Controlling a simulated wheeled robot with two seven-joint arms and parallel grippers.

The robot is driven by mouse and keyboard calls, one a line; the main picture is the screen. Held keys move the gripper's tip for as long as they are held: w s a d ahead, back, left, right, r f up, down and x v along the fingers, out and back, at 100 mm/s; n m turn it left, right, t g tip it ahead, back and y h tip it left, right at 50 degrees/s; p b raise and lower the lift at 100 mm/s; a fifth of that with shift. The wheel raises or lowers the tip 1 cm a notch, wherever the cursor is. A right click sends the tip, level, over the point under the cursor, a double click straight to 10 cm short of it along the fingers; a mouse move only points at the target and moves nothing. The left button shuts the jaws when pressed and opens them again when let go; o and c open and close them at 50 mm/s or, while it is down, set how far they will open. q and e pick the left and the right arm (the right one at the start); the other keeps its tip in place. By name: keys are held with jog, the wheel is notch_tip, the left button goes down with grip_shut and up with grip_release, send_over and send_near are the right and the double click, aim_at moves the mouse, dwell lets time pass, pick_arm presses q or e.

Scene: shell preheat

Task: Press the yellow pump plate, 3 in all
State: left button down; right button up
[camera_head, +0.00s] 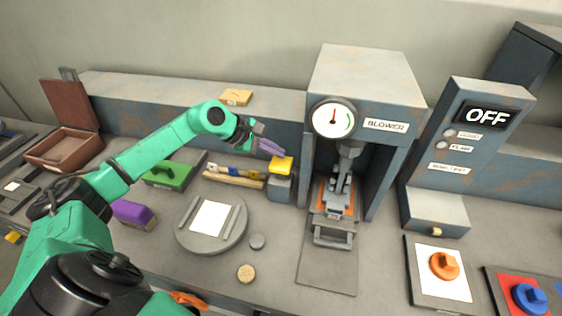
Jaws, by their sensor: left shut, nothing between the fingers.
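The yellow pump plate (282,164) sits on top of a small grey pump block (280,188), just left of the blower cabinet. My left arm reaches in from the left. Its gripper (270,147) is shut and empty, close above and slightly left of the yellow plate. I cannot tell whether the fingertips touch the plate. My right gripper does not show.
The blower cabinet (372,85) with a round gauge (334,117) stands right of the pump. A round grey turntable (183,237) with a white square lies in front. A green block (169,175), a purple block (133,213) and an open brown box (62,148) are left.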

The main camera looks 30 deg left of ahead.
aim_at(278, 164)
pick_arm(q)
jog(key=shift+r+p, duration=1.05)
jog(key=shift+r, duration=1.35)
dwell(0.6)
jog(key=r+n+y, duration=0.1)
jog(key=n, duration=0.1)
jog(key=r+n+t+y, duration=0.1)
jog(key=n+y, duration=0.1)
jog(key=r+n+t+y+b, duration=0.1)
jog(key=n, duration=0.1)
jog(key=shift+s+d+r, duration=0.2)
jog(key=shift+d+r, duration=0.05)
jog(key=shift+r, duration=0.15)
jog(key=shift+f, duration=0.15)
notch_tip(278, 164, down, 8)
jog(key=b, duration=0.6)
jog(key=shift+f+b, duration=0.25)
jog(key=shift+b, duration=0.1)
